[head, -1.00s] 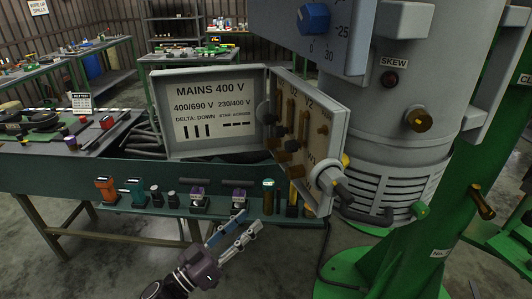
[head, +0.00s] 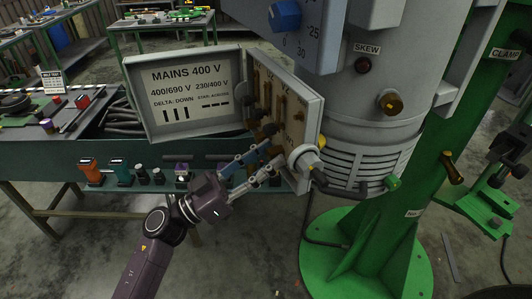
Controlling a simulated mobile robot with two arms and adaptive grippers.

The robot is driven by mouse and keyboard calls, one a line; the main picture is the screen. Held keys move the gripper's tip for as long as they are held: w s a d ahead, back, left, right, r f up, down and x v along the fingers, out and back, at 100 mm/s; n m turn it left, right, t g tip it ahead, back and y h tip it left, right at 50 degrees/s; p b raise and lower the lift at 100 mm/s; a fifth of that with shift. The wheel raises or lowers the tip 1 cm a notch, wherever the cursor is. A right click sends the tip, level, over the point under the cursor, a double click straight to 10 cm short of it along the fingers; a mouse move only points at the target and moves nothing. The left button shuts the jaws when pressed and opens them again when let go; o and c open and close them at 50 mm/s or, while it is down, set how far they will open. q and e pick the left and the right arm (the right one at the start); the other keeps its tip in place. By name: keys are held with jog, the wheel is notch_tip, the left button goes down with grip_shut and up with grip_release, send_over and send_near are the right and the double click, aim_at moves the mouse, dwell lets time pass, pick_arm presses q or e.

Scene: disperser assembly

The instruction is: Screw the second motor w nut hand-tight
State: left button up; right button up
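The motor's open terminal box (head: 312,118) hangs on the grey machine body, with brass studs and links inside and labels such as U2 and V2. The brass parts at the lower left of the box (head: 267,131) are dark and small; I cannot tell which is the second W nut or how it sits. My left gripper (head: 276,155) reaches up from below, its fingertips in front of the lower part of the box. A gap shows between its blue and grey fingers, with nothing clearly held. I cannot tell whether a fingertip touches a stud. My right gripper is out of view.
The box lid (head: 186,97), marked MAINS 400 V, stands open at the left. A grey cable gland (head: 303,157) juts from the box's lower right. A ledge of tools, with an orange one (head: 91,172), runs below. The green machine stand (head: 385,235) is at the right.

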pick_arm(q)
jog(key=shift+c, duration=0.6)
grip_shut()
jog(key=shift+f+m, duration=0.1)
jog(key=shift+m, duration=0.3)
jog(key=m+g+b, duration=0.3)
jog(key=m, duration=0.4)
jog(key=m+g+y+b, duration=0.1)
jog(key=m+g+b, duration=0.2)
jog(key=m, duration=0.4)
jog(key=m+g+b, duration=0.3)
jog(key=m+b, duration=0.1)
jog(key=m, duration=0.4)
jog(key=shift+w+a+r+y, duration=0.2)
jog(key=shift+w+r+y, duration=0.1)
jog(key=shift+w+r, duration=0.1)
jog(key=m+y+b, duration=0.2)
jog(key=m, duration=0.3)
jog(key=shift+r, duration=0.1)
jog(key=shift+s+m, duration=0.1)
jog(key=shift+m, duration=0.2)
